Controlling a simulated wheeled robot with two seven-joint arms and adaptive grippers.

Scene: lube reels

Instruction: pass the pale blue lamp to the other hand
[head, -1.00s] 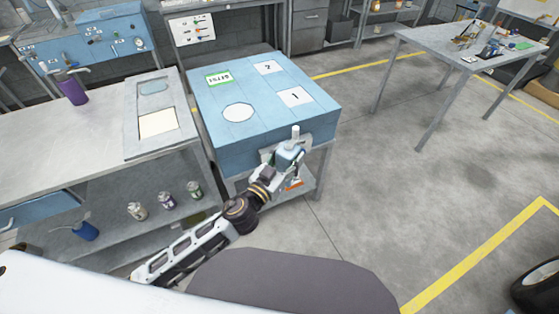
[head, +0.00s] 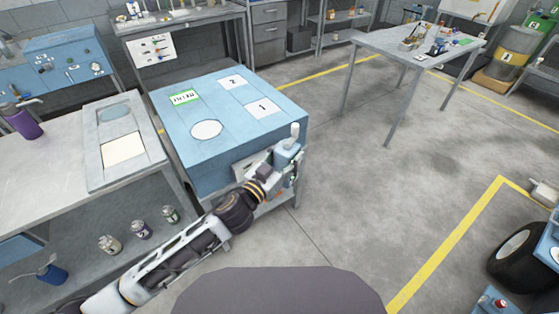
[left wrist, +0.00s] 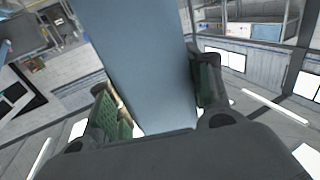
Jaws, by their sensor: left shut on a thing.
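The pale blue lamp (head: 283,153) is in my left gripper (head: 289,158), beside the right front corner of the blue-topped table. Its white upper end (head: 295,131) points up. In the left wrist view the lamp's pale blue body (left wrist: 145,60) fills the space between the two fingers of the left gripper (left wrist: 158,95), which are shut on it. The lamp's lower part is mostly hidden by the gripper in the head view. My right gripper is not in view.
The blue-topped table (head: 185,152) bears a white disc and numbered cards. A grey workbench (head: 60,175) with a purple can (head: 24,122) stands left, with several small jars below. Open floor lies to the right, before a grey table (head: 400,45). A tyre (head: 517,250) is at lower right.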

